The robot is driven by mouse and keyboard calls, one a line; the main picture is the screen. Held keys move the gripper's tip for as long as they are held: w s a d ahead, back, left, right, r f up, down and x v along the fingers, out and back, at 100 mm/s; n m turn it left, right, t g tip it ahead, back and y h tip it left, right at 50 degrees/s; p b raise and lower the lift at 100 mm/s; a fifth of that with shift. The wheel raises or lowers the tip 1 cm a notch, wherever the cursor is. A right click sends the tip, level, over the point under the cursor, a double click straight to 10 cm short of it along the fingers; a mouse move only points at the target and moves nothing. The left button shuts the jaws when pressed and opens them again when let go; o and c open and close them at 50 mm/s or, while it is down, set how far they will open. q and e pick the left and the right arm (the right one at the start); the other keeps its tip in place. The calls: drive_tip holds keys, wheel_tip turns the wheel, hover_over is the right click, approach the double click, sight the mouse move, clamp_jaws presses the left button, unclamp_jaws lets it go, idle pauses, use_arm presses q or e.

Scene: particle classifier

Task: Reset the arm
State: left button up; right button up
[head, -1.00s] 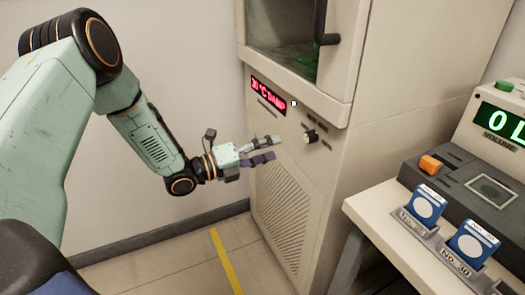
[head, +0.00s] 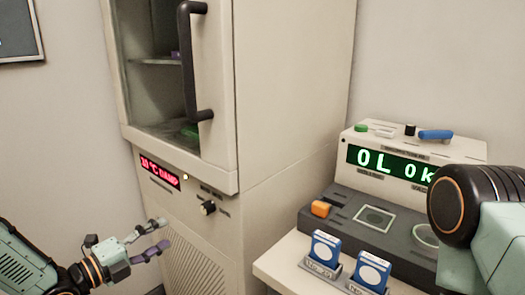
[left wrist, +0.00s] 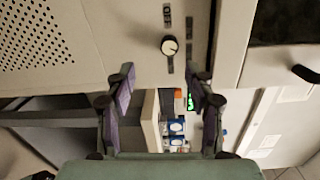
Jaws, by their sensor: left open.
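My left gripper (head: 150,243) is at the lower left of the head view, in front of the cabinet's lower panel. It is open and empty, with its fingers apart. In the left wrist view the two fingers (left wrist: 160,95) stand apart with a gap between them. The cabinet's black knob (head: 208,208) is to the right of the fingertips, apart from them; it also shows in the left wrist view (left wrist: 169,47). My right arm shows only as a link at the right edge of the head view; its gripper is out of view.
The cream cabinet (head: 285,80) has a dark-handled door (head: 190,65) and a red display (head: 160,171). On the right, a bench (head: 285,262) carries a grey machine with a green display (head: 385,165), an orange button (head: 321,209) and blue cards (head: 325,247) in holders.

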use_arm(q)
drive_tip(key=s+d+f+n+g+y, duration=0.1)
drive_tip(key=s+f+n+g+y, duration=0.25)
drive_tip(key=s+f+n, duration=0.5)
drive_tip(key=s+d+f+n+g+y, duration=0.25)
drive_tip(key=s+f+n+y, duration=0.2)
drive_tip(key=f+n, duration=0.65)
drive_tip(key=s+f+n+g+y, duration=0.1)
drive_tip(key=s+f+n+g, duration=0.1)
drive_tip(key=s, duration=1.1)
drive_tip(key=s+f+n+g+y, duration=0.1)
drive_tip(key=s+n+g, duration=0.4)
drive_tip(key=s, duration=0.7)
drive_tip(key=shift+s+d+f+g, duration=0.35)
drive_tip(key=shift+d+f+g, duration=0.1)
drive_tip(key=shift+g, duration=0.25)
